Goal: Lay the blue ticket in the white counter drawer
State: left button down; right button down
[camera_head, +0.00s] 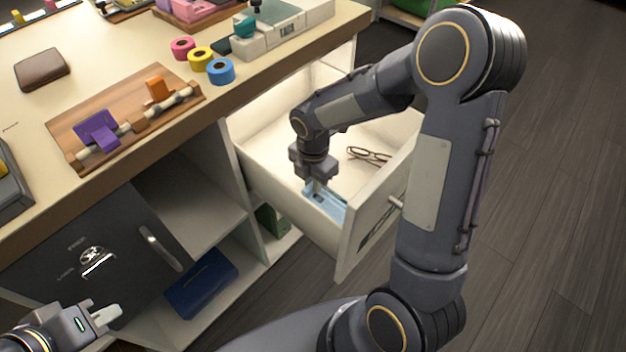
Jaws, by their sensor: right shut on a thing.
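The white counter drawer (282,197) is pulled open below the counter top. The light blue ticket (328,204) is inside it, near the front left corner. My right gripper (313,183) reaches down into the drawer and is shut on the ticket's near end. Its fingers hide part of the ticket, and I cannot tell whether the ticket touches the drawer floor. My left gripper (98,314) is at the lower left, in front of the cabinet and away from the drawer. The gap between its fingers is unclear.
Glasses (369,155) lie further back in the drawer. The counter (105,35) holds a brown wallet (42,69), tape rolls (221,71) and a wooden board (75,125) with clips. A dark safe (95,255) and a blue box (201,283) are below.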

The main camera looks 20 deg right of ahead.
jog(key=c, duration=1.4)
grip_release()
jog(key=shift+r, duration=0.3)
notch_tip(320, 180, up, 12)
jog(key=p, duration=0.3)
jog(key=shift+f, duration=0.2)
